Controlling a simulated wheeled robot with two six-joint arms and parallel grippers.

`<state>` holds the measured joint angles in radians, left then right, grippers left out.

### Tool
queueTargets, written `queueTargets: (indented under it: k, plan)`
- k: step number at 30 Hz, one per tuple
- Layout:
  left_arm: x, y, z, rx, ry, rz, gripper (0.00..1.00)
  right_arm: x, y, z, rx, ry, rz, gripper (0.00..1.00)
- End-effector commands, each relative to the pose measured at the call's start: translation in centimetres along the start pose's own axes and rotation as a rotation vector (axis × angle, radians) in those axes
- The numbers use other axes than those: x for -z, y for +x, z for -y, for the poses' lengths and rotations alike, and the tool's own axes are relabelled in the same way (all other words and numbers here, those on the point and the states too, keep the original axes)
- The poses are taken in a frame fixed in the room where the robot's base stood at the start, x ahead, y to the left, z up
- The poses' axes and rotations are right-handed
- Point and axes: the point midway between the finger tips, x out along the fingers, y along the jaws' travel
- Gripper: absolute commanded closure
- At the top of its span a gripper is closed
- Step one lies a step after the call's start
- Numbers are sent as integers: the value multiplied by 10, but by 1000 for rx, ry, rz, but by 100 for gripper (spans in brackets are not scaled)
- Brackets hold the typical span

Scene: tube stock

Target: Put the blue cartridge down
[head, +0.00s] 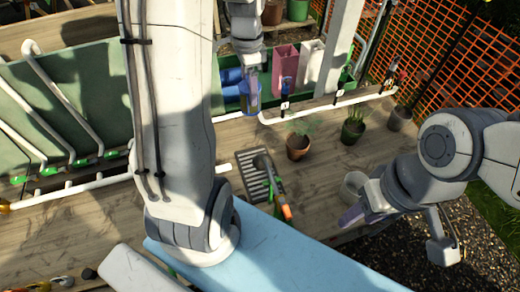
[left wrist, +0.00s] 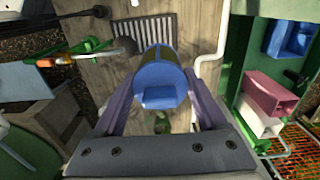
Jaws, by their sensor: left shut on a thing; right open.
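The blue cartridge (head: 250,101) is in my left gripper (head: 252,84), whose purple fingers are shut on either side of it. In the head view it hangs in front of the green trough (head: 265,113), near the white pipe. In the left wrist view the cartridge (left wrist: 160,76) sits between the fingers of my left gripper (left wrist: 160,100), its rounded end towards the camera. Its far end is hidden, so I cannot tell whether it touches anything. My right gripper (head: 353,214) is open and empty at the right of the bench.
A white pipe (head: 330,107) runs along the bench.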

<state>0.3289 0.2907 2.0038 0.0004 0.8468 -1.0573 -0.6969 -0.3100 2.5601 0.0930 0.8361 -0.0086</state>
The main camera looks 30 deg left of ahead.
Motion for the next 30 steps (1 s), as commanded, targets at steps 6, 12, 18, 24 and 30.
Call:
queueTargets:
  k: [6, 12, 18, 24, 30]
  plan:
    - [0, 16, 0, 0, 0, 0, 83, -1, 16, -1, 0, 1, 1, 50]
    - [2, 36, -1, 0, 3, 0, 83, -2, 36, -3, 0, 3, 0, 50]
    - [1, 68, 0, 0, 1, 0, 83, -4, 67, -5, 0, 6, 0, 50]
    - [0, 111, 0, 0, 0, 0, 83, -6, 111, -8, 0, 11, 0, 50]
    - [0, 162, 0, -2, 0, 1, 83, -8, 139, -10, 0, 9, 0, 50]
